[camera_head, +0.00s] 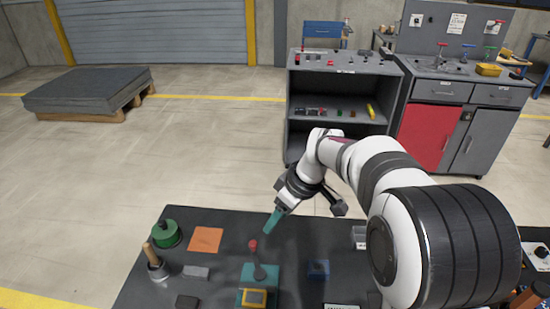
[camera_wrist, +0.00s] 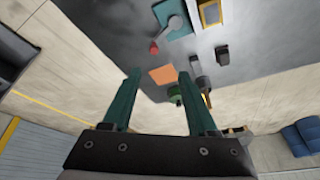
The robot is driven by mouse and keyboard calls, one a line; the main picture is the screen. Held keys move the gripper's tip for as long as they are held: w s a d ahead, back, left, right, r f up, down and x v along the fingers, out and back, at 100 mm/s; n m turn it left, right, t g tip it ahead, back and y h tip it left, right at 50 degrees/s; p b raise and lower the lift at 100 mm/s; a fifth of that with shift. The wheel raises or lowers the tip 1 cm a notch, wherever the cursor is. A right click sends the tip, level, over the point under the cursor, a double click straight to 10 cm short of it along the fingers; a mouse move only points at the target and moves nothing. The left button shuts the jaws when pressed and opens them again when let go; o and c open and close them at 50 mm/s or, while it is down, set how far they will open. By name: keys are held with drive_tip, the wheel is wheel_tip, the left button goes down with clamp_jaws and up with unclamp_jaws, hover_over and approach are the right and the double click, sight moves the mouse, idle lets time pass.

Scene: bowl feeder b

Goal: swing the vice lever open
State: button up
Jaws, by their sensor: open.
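The vice lever is a grey arm (camera_head: 259,270) with a red knob (camera_head: 253,245) at its end, on a teal base plate (camera_head: 248,272) on the dark table. The knob points towards the far edge of the table. In the wrist view the red knob (camera_wrist: 153,47) and teal plate (camera_wrist: 172,12) show near the top. My gripper (camera_head: 273,221) has teal fingers and hangs above the table, just beyond and right of the knob, apart from it. The wrist view shows the gripper (camera_wrist: 160,75) open and empty.
A yellow-framed block (camera_head: 254,297) sits at the plate's front. An orange square (camera_head: 206,240), a green round item (camera_head: 166,234), a holder with a wooden handle (camera_head: 157,268) and a grey block (camera_head: 196,272) lie left. A blue block (camera_head: 318,268) stands right.

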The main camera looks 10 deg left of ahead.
sight(253, 244)
drive_tip(key=shift+n, duration=0.7)
drive_tip(key=x, duration=0.6)
drive_tip(key=w+x, duration=0.1)
drive_tip(key=x, duration=1)
drive_tip(key=shift+w+a, duration=0.4)
drive_tip(key=shift+w, duration=0.05)
clamp_jaws()
